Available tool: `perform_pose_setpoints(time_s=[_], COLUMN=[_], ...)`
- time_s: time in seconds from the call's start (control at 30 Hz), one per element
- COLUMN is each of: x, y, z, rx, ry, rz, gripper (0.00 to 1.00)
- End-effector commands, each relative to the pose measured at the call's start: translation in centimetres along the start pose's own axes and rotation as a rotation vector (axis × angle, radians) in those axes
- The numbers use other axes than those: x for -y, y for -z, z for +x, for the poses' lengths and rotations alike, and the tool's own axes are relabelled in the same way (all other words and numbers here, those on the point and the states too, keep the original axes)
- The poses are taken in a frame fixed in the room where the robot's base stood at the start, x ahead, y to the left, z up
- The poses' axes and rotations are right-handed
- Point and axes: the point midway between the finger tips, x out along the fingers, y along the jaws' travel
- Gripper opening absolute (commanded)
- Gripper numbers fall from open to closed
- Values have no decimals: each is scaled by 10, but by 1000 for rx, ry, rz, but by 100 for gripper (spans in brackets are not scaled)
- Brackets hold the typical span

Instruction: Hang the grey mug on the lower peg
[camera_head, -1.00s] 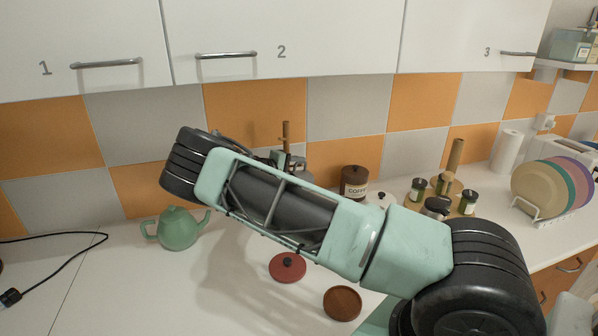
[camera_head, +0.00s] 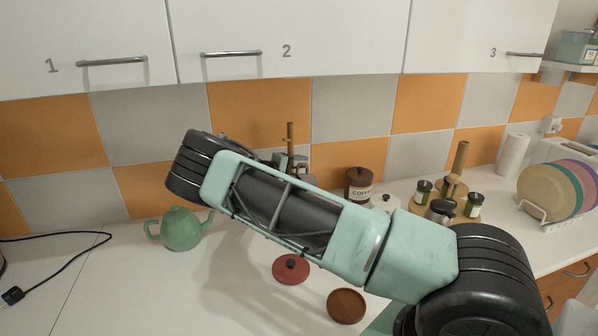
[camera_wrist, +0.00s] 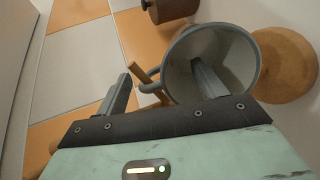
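The grey mug (camera_wrist: 238,62) faces the wrist camera with its open mouth. Its handle (camera_wrist: 150,72) points left, beside a wooden peg (camera_wrist: 143,76) of the mug stand; I cannot tell for certain whether the peg passes through it. The stand's round base (camera_wrist: 292,62) is behind the mug at the right. My gripper (camera_wrist: 162,72) is open, one finger inside the mug and the other outside, beyond the handle, with a wide gap between them. In the head view the stand's post (camera_head: 290,138) rises behind my arm, which hides most of the mug.
A green teapot (camera_head: 181,230) stands left of my arm. A red lid (camera_head: 291,269) and a brown round piece (camera_head: 346,306) lie in front. A coffee canister (camera_head: 359,184) and a tray of jars (camera_head: 463,203) stand right of the stand. The left counter is mostly clear.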

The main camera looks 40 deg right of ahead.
Motion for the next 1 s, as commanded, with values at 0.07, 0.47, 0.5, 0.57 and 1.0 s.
perform_pose_setpoints(time_s=[0.07,0.47,0.5,0.57,1.0], x=[0,2,3,3,2], y=[-1,0,0,0,1], z=[0,-45,-54,-69,-158], rx=[2,-1,-1,-2,-2], ry=[0,-1,-1,0,0], rz=[-1,1,1,2,1], gripper=[70,70,70,70,70])
